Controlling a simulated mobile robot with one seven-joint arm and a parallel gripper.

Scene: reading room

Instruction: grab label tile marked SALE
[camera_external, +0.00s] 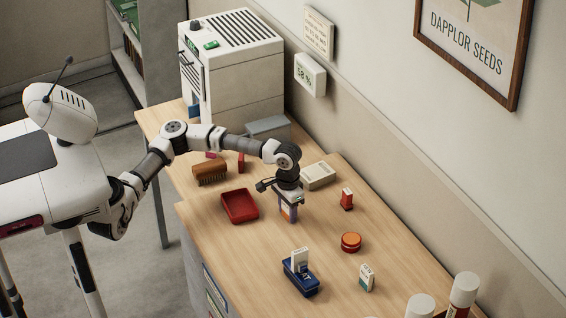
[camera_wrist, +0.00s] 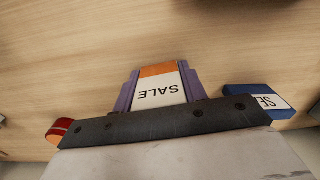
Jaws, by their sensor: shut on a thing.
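The label tile marked SALE (camera_wrist: 160,88) is white with an orange end. In the wrist view it sits between the two purple-grey fingers of my gripper (camera_wrist: 159,92), its lettering upside down. My gripper is shut on it. In the external view my gripper (camera_external: 287,210) points down over the wooden table, right of the red tray, and a small white and orange part of the tile shows between the fingers. I cannot tell whether the tile touches the table.
A red tray (camera_external: 240,220) lies left of my gripper. A red-and-white tile (camera_external: 347,199), a round orange-red tin (camera_external: 351,242), a white tile (camera_external: 366,277) and a blue holder (camera_external: 301,282) stand toward the right and front. A beige box (camera_external: 318,175) is behind. A large machine (camera_external: 240,80) stands at the back.

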